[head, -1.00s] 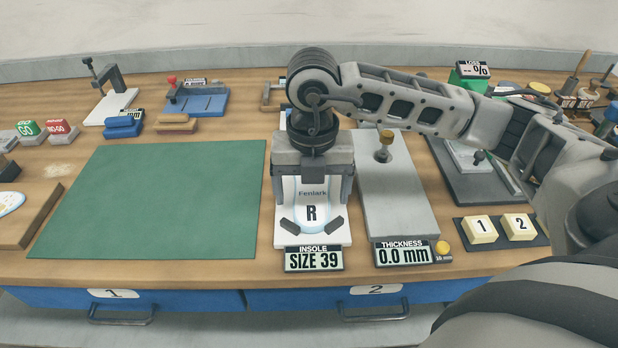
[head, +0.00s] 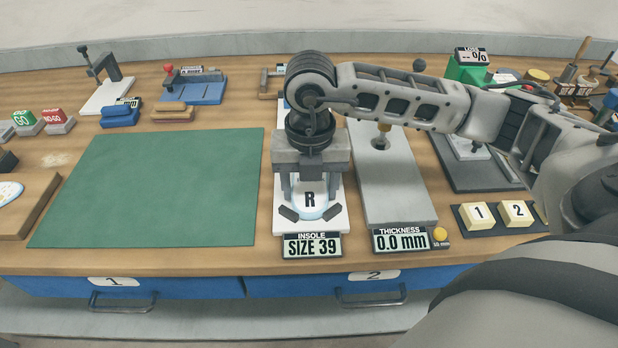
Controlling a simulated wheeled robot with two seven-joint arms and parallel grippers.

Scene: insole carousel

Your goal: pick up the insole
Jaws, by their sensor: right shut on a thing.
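The insole (head: 312,205) is white with a pale blue rim and a black R at its near end. Two dark stops stand beside the insole's near end. My right gripper (head: 310,190) points down over the insole and is shut on it, with a finger along each side. The gripper body hides the insole's middle and far part. I cannot tell whether the insole has lifted off the board. My left gripper is out of view.
A green mat (head: 150,188) lies clear to the left. A grey thickness gauge (head: 398,195) reading 0.0 mm stands close on the right. Several tools stand along the back.

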